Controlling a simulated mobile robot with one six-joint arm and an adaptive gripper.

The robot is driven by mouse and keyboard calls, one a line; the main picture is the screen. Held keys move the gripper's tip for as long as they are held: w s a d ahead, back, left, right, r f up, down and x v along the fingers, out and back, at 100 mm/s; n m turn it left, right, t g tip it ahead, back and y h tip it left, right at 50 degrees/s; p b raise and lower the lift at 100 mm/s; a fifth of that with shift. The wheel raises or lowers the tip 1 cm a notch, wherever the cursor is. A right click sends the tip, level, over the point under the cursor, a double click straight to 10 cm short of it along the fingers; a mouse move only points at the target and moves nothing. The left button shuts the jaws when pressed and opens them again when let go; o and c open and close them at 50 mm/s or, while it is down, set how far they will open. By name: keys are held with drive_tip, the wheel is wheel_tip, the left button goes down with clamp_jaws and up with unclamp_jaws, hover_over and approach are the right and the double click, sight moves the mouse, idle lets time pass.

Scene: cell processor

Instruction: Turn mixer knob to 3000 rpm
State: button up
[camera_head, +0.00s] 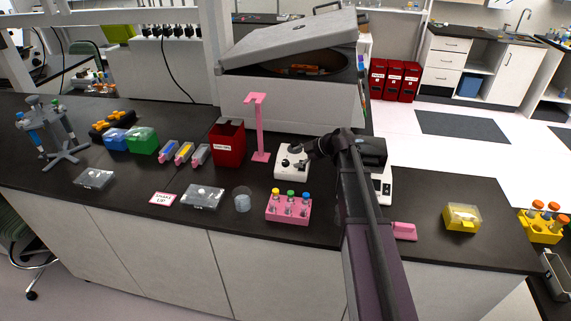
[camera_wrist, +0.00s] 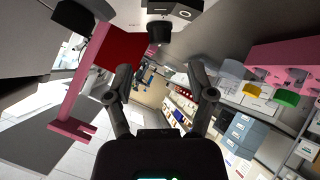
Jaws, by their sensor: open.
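The mixer (camera_head: 285,171) is a small white unit on the dark bench, beside the pink stand. Its front knob is small and partly behind my gripper in the head view, so its setting cannot be read. My gripper (camera_head: 308,152) is just to the right of the mixer's upper part, with its fingers toward it; whether they touch cannot be told. In the wrist view my gripper (camera_wrist: 160,76) has its two fingers spread with nothing between them. A white body with a dark round part, likely the mixer (camera_wrist: 180,5), shows at the top edge there.
The pink stand (camera_head: 260,130) and red bin (camera_head: 228,145) stand left of the mixer. A pink tube rack (camera_head: 288,212) is in front of it. A large centrifuge (camera_head: 245,105) with a raised lid is behind.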

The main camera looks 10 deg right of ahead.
sight(286, 162)
drive_tip(key=shift+b+x, duration=1.7)
drive_tip(key=shift+x, duration=1.4)
clamp_jaws()
